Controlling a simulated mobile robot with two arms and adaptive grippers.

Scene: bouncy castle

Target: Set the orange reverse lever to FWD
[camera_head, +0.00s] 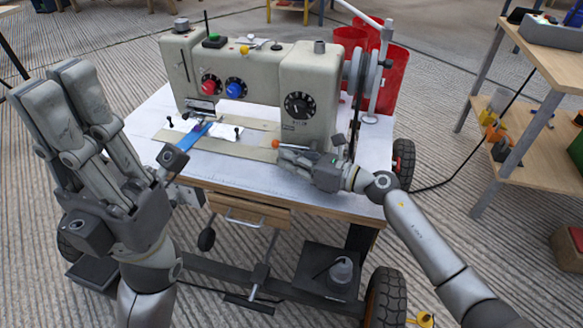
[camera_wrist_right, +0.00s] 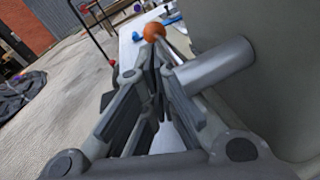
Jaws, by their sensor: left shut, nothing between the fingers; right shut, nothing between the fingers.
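The orange ball knob of the reverse lever (camera_head: 276,144) shows at the lower front of the beige sewing machine (camera_head: 310,80). In the right wrist view the orange knob (camera_wrist_right: 154,31) sits just beyond my fingertips, on a thin rod beside a grey cylinder (camera_wrist_right: 215,66). My right gripper (camera_head: 285,154) is shut and empty, with its tips close to the knob; I cannot tell whether they touch it. The FWD marking is not readable. My left gripper (camera_head: 62,85) is raised at the left, shut and empty, away from the machine.
The machine stands on a white-topped wheeled table (camera_head: 250,176) with a blue strip (camera_head: 195,135) on it. Red bins (camera_head: 390,75) stand behind at the right. A wooden shelf (camera_head: 545,60) is at the far right. The floor left of the table is mostly clear.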

